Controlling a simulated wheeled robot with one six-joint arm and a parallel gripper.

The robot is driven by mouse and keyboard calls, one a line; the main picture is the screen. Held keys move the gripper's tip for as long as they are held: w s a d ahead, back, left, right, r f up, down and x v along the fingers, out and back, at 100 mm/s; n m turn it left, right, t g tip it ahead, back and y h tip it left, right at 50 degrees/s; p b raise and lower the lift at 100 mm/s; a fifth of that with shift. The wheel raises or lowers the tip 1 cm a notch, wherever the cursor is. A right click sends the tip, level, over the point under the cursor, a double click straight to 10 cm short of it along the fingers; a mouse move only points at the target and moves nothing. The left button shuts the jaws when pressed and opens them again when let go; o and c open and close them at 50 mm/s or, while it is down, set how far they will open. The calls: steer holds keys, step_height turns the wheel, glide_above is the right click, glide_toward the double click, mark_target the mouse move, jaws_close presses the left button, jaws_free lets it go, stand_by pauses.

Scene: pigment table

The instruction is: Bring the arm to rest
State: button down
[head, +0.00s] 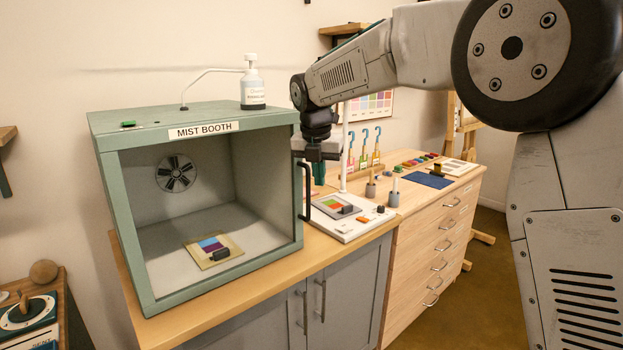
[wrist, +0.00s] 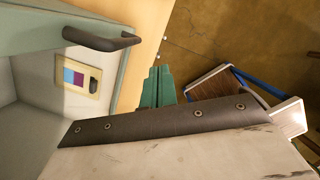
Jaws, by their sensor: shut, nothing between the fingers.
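My arm reaches in from the right in the head view, bent above the counter. My gripper (head: 319,176) hangs fingers-down by the right front edge of the mist booth (head: 270,130), near its dark handle (head: 305,190). In the wrist view, the green fingers of my gripper (wrist: 157,72) are together with nothing between them. The handle (wrist: 100,40) shows to their upper left, apart from them. Part of my gripper's outline is hard to make out against the things behind it in the head view.
The booth's front is open; a card with colour patches (head: 208,250) lies inside. A white bottle (head: 253,85) stands on top. Right of the booth are a white board (head: 345,232), small pots (head: 393,198) and a blue mat (head: 428,180). Bare floor (wrist: 230,30) shows in the wrist view.

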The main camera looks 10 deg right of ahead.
steer(key=d+v, duration=0.1)
steer(key=v, duration=0.7)
steer(key=s+d+f+m, duration=0.4)
steer(key=s+m, duration=0.6)
steer(key=s, duration=0.4)
steer(key=s+d+f+m, duration=0.5)
steer(key=s+m, duration=0.6)
steer(key=s, duration=0.3)
steer(key=s+d+f+m+g+y, duration=0.1)
steer(key=s+d+f+m, duration=0.4)
steer(key=s+m, duration=0.5)
steer(key=s+d, duration=0.2)
steer(key=s, duration=0.2)
steer(key=shift+s, duration=0.2)
